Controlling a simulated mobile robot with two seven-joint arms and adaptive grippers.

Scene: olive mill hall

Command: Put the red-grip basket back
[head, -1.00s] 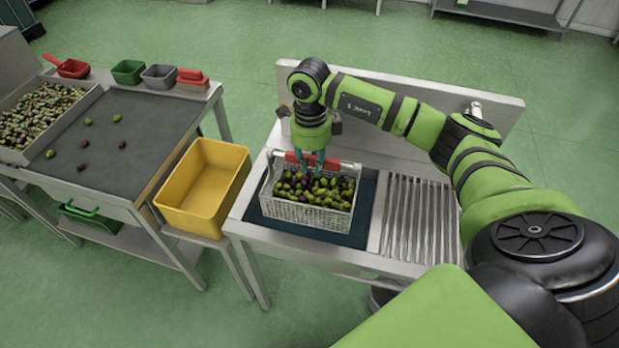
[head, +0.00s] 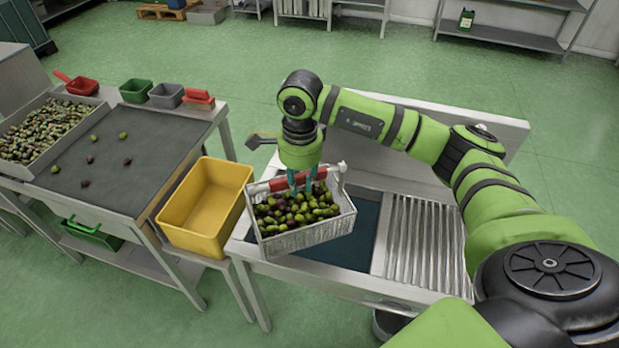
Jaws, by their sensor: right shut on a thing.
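The red-grip basket (head: 305,237) is a white-grey mesh basket full of green and dark olives (head: 297,207). My right gripper (head: 304,184) is shut on its red grip (head: 280,182), from above. The basket hangs tilted over the left part of the sink bench (head: 270,265), with the dark sink basin (head: 362,232) behind and to its right. Part of the handle is hidden behind my gripper. My left gripper is not in view.
A yellow crate (head: 205,205) stands just left of the basket. Further left is a sorting table (head: 110,160) with a tray of olives (head: 40,132) and small tubs along its back. A ribbed drainboard (head: 422,240) lies right of the basin. Green floor is open behind.

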